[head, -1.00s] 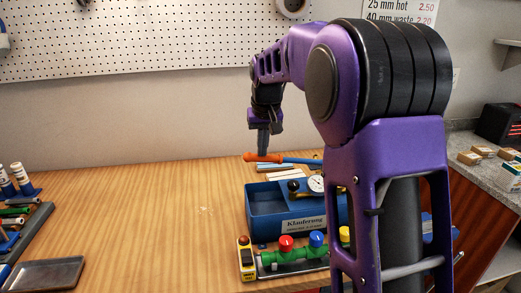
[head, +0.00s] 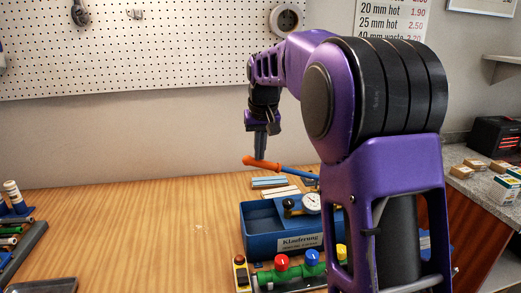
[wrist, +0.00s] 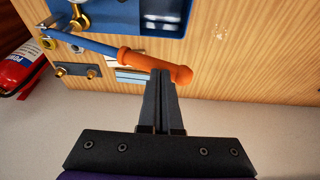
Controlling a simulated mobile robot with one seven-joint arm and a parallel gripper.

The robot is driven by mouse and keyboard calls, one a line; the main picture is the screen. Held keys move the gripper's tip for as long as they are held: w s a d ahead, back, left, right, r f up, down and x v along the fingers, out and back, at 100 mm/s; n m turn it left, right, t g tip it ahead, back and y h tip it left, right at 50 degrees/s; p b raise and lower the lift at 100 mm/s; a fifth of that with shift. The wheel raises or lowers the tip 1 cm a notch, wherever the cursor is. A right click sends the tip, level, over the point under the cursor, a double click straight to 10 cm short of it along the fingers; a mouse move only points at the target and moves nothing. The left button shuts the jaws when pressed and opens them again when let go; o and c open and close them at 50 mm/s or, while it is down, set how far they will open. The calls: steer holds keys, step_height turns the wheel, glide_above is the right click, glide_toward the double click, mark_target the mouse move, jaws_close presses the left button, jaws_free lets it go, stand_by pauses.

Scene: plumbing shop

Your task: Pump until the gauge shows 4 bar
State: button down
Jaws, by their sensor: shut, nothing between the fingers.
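The pump's orange handle grip (head: 262,163) sits on a blue lever (head: 301,173) that slopes down to the right toward the blue pump tank (head: 260,224). The grip also shows in the wrist view (wrist: 150,64), with the blue lever (wrist: 82,42) running left from it. My gripper (head: 260,152) points down with its fingertips at the grip's end. In the wrist view my gripper (wrist: 163,75) is shut, with its fingers together against or just over the grip, not around it. The round white gauge (head: 311,202) stands on the tank; its needle is too small to read. My arm hides the tank's right part.
A manifold with red (head: 281,262) and blue knobs stands before the tank, beside a yellow device (head: 240,272). Pale strips (head: 269,183) lie behind the tank. A rack of tubes (head: 15,235) is at left. The middle of the bench (head: 150,225) is clear.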

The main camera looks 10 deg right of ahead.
steer(key=shift+a+f+b, duration=0.5)
steer(key=shift+f+b, duration=1.9)
steer(key=shift+f, duration=1.6)
steer(key=r+p, duration=0.2)
steer(key=d+r+p, duration=0.1)
steer(key=r+p, duration=0.1)
steer(key=r, duration=0.1)
steer(key=r+p, duration=0.2)
steer(key=r, duration=0.1)
steer(key=shift+d+r, duration=0.25)
steer(key=shift+d, duration=0.05)
steer(key=shift+r, duration=0.5)
steer(key=shift+r, duration=2.5)
